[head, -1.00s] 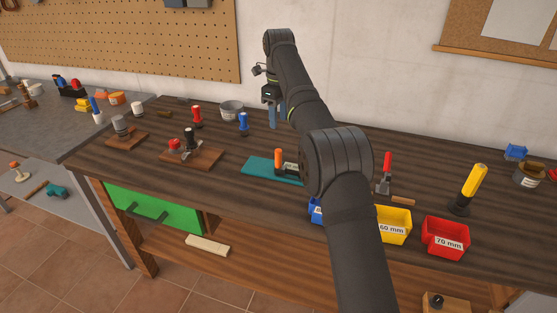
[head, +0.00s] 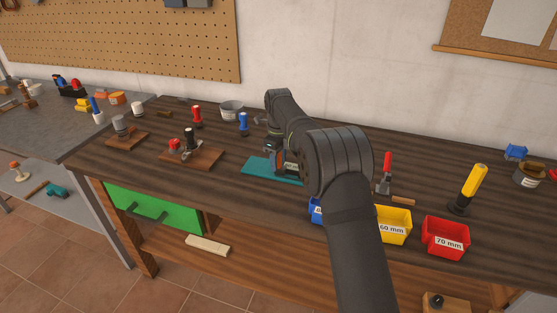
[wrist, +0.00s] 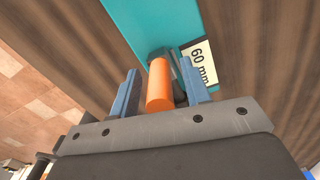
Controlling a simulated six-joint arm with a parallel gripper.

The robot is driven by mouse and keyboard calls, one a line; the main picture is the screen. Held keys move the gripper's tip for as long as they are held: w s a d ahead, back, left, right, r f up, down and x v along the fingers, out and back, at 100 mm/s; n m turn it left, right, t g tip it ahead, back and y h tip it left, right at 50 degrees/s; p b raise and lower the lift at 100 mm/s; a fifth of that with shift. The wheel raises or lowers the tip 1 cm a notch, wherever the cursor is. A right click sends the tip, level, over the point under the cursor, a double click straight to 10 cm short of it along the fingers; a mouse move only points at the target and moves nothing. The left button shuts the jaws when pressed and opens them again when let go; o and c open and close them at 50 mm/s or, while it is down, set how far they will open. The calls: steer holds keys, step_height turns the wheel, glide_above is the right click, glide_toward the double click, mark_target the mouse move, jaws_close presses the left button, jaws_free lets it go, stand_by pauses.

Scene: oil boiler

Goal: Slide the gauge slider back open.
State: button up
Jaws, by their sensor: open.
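The gauge lies on a teal base (head: 262,172) on the dark wooden bench. In the wrist view the teal base (wrist: 163,24) runs behind the slider, with a label reading "60 mm" (wrist: 198,62) beside it. The slider's orange handle (wrist: 160,86) stands between the two blue fingers of my gripper (wrist: 158,97). The fingers are open, one on each side of the handle. A gap shows on the left; the right finger looks closer to the dark part behind the handle. In the head view my arm hides the handle and most of the gauge.
A blue bin (head: 315,211), a yellow bin (head: 393,225) and a red bin (head: 446,237) line the front edge at right. A red-handled tool (head: 387,172) stands right of my arm. Wooden blocks with knobs (head: 190,155) stand at left.

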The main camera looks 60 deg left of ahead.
steer(key=shift+f, duration=0.1)
jaws_close()
steer(key=shift+s+a, duration=2)
jaws_free()
steer(key=shift+s+a, duration=0.1)
steer(key=shift+r, duration=0.2)
step_height(320, 180, up, 12)
steer(key=shift+f, duration=0.15)
